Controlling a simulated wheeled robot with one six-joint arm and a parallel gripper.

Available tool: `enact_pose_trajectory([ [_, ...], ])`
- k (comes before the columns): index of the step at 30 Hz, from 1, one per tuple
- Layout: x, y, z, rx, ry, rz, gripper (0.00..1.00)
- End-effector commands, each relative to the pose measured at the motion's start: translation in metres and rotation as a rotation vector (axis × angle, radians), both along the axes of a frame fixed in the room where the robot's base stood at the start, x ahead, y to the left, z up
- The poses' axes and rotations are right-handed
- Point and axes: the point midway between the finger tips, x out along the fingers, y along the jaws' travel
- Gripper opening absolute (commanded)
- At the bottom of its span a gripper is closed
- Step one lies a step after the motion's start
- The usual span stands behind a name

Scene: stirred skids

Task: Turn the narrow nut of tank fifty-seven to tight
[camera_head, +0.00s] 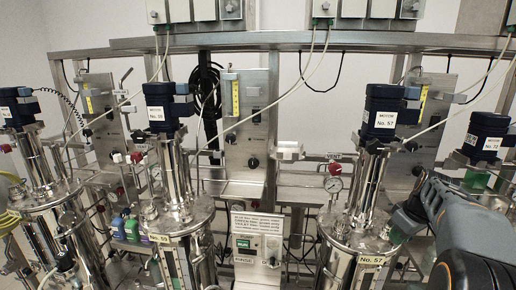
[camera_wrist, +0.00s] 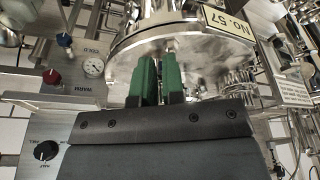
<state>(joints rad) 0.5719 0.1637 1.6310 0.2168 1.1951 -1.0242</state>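My gripper (camera_head: 398,236) is at the right side of the lid. In the wrist view my gripper's green fingers (camera_wrist: 159,66) stand a little apart in front of the lid's edge. A small bright fitting (camera_wrist: 169,45) shows just beyond the tips; I cannot tell whether it is the narrow nut.
A gauge (camera_wrist: 93,66) and a red knob (camera_wrist: 52,76) are at the left in the wrist view, beside a panel with a black dial (camera_wrist: 46,150). Tank fifty-nine (camera_head: 183,215) stands left in the head view. Pipes and cables crowd the space around.

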Motion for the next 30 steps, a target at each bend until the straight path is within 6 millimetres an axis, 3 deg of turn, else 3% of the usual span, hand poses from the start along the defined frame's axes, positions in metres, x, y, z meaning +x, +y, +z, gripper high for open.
enact_pose_trajectory([
  [1, -0.001, 0.006, -0.011, 0.019, 0.025, 0.009, 0.0],
  [20, -0.009, 0.007, -0.011, 0.02, 0.024, 0.008, 0.0],
  [26, -0.01, 0.005, -0.001, 0.019, 0.025, 0.005, 0.0],
  [30, -0.01, 0.004, 0.016, 0.017, 0.021, 0.002, 0.0],
])
